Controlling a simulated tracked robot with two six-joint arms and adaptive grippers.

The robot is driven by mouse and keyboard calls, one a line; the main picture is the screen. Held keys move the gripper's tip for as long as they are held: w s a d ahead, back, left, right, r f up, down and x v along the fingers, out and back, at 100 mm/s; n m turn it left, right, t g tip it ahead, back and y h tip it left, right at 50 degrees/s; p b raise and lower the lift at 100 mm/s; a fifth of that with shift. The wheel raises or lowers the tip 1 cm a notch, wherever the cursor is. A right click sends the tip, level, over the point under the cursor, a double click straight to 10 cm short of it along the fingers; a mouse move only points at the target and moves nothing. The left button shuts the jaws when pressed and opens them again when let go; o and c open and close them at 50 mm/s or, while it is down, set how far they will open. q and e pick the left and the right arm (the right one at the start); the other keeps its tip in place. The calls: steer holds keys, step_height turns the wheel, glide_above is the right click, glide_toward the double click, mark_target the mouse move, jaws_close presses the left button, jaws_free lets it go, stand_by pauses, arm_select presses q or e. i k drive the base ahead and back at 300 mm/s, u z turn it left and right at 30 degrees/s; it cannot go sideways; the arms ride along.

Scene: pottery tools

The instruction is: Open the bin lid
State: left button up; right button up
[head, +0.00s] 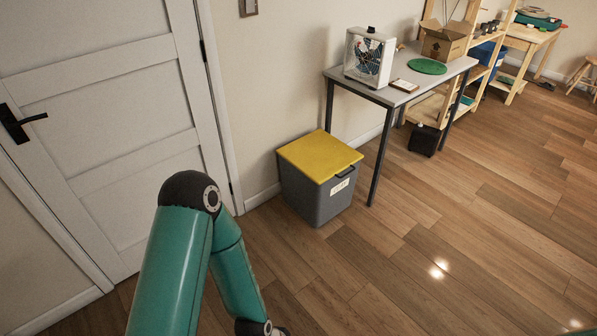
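A grey bin (312,197) stands on the wooden floor against the wall, right of the door. Its flat yellow lid (318,156) lies closed on top. A dark handle (346,171) shows at the lid's front right edge, above a white label (340,187) on the bin's side. My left arm is in the lower left of the head view, left of and nearer than the bin, and apart from it. Its gripper is out of frame below. My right gripper is not in view; only a small teal piece shows at the lower right corner.
A grey table (453,66) stands right of the bin, its dark leg close by. It bears a white framed box (369,57), a green disc (427,66) and a cardboard box (443,42). A white door (100,110) is at left. The floor in front of the bin is clear.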

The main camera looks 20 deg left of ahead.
mark_target(318, 155)
steer(key=u, duration=0.4)
steer(key=i, duration=2.1)
steer(key=z, duration=0.1)
